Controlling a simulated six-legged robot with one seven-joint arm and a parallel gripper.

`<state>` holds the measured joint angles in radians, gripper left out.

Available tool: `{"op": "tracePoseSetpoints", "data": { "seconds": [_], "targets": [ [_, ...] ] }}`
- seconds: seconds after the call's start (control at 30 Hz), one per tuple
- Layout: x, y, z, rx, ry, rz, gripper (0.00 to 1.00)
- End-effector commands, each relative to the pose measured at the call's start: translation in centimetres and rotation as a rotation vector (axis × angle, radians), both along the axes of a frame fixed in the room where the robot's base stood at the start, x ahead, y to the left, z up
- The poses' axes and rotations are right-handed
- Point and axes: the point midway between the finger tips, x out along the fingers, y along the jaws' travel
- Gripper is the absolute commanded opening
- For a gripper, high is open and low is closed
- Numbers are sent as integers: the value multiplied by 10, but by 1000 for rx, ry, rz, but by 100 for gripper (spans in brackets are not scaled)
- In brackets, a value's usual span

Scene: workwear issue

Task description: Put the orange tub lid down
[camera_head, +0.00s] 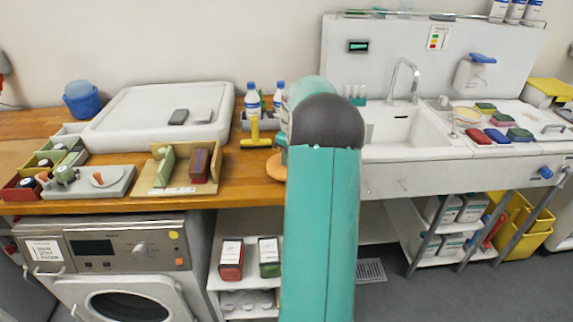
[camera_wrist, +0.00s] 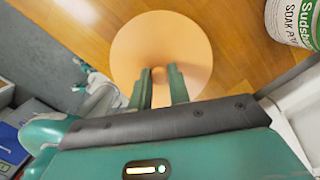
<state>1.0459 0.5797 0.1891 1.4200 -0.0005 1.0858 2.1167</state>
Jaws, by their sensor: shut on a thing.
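The orange tub lid (camera_wrist: 150,40) is a flat round disc with a small knob in its middle. In the wrist view it is at the top centre, over the wooden worktop. My gripper (camera_wrist: 160,78) is shut on the lid's knob. Whether the lid touches the wood or hangs just above it, I cannot tell. In the head view part of the lid (camera_head: 276,167) shows at the worktop's front edge, left of my arm. My arm hides the rest of the lid and my gripper there.
A sink (camera_head: 392,128) lies to the right.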

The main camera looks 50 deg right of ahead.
Motion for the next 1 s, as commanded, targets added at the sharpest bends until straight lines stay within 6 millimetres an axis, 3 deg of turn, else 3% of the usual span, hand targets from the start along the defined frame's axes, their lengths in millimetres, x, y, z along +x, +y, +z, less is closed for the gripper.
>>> {"op": "tracePoseSetpoints", "data": {
  "seconds": [0.2,0.6,0.63,0.73,1.0],
  "targets": [
    [4,1,-32,2,0,0,0],
    [4,1,-37,2,0,2,0],
    [4,1,-37,1,-1,2,22],
    [4,1,-37,1,-1,2,40],
    [4,1,-36,1,-1,1,40]
  ]
}}
